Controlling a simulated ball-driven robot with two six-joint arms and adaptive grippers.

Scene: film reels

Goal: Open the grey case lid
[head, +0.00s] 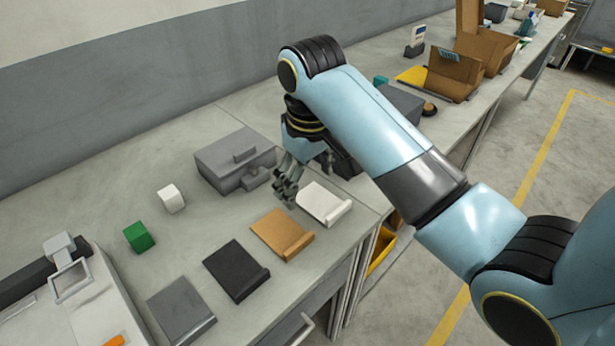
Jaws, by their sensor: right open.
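My right gripper (283,192) is open and empty, pointing down just right of and in front of the case, close to the latch part. I cannot tell whether it touches the case. The right arm comes in from the right and hides the table behind the gripper. My left gripper is not in view.
White (326,203), tan (282,234), black (236,270) and grey (181,310) flat pieces lie along the front edge. A white block (171,198) and green block (139,237) stand left of the case. Cardboard boxes (455,74) stand farther right.

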